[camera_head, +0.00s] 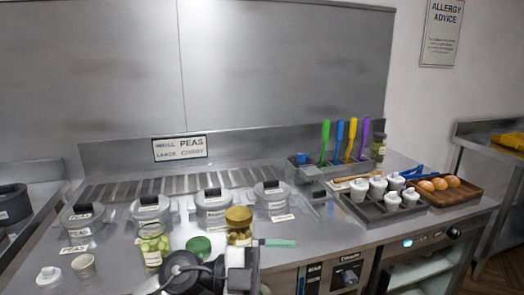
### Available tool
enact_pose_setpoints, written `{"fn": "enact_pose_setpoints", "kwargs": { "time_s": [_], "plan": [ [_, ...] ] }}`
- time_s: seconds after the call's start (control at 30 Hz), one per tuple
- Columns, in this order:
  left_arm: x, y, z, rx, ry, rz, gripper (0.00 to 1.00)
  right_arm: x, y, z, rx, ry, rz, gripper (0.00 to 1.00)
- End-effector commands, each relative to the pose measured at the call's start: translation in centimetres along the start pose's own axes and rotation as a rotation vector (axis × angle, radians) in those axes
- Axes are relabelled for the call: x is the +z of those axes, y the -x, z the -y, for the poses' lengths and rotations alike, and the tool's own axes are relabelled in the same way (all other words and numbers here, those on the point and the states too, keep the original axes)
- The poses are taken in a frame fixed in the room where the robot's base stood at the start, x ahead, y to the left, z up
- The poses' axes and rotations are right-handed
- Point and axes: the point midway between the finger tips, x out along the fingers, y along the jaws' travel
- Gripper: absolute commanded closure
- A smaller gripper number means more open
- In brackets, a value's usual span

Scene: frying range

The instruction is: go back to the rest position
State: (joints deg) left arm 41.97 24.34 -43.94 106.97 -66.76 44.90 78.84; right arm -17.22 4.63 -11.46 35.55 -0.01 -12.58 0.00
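A black and grey end of my arm, which I take to be my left gripper (238,272), shows at the bottom centre, low in front of the counter. Its fingertips cannot be made out, so I cannot tell whether it is open or shut. A jar with a gold lid (239,224) stands just behind it, partly hidden. A green-and-white strip (278,243) shows beside it on the right; I cannot tell whether it is held. My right gripper is not in view.
Several lidded tubs (212,209) line the steel counter. An open jar of green slices (153,243) and a green lid (199,246) are near the arm. White pots fill a dark tray (375,215); a wooden tray (465,194) holds round orange-brown items. Coloured-handled utensils (339,140) stand behind.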

Motion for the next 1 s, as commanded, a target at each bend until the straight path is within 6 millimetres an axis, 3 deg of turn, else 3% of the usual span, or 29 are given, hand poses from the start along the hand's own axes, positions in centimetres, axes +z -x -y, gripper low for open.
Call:
{"fn": "enact_pose_setpoints", "kwargs": {
  "time_s": [0.07, 0.17, 0.27, 0.37, 0.47, 0.63, 0.7, 0.8, 1.0],
  "plan": [
    [-1.0, 0.5, 1.1, -0.260, 0.028, -0.063, 0.04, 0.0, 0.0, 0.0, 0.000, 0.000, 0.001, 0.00],
    [-1.0, 2.8, 2.7, -0.583, 0.081, -0.054, 0.04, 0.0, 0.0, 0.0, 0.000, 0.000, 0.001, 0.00],
    [0.5, 6.5, 3.0, -0.879, 0.172, 0.043, 0.04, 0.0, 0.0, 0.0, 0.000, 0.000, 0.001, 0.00],
    [3.0, 10.8, 1.6, -1.126, 0.300, 0.218, 0.04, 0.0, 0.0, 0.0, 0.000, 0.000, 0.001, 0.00],
    [5.7, 15.0, -2.1, -1.301, 0.463, 0.456, 0.04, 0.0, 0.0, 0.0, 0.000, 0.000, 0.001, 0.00],
    [8.6, 20.7, -12.5, -1.382, 0.802, 0.932, 0.04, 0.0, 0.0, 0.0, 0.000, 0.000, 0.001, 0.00],
    [8.6, 22.0, -16.8, -1.342, 0.932, 1.101, 0.04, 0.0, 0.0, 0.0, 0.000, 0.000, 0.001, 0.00],
    [7.8, 23.0, -21.8, -1.253, 1.083, 1.278, 0.04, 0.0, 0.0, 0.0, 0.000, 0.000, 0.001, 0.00],
    [5.2, 23.7, -29.1, -1.040, 1.311, 1.509, 0.04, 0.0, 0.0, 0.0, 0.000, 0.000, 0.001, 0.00]
  ]
}}
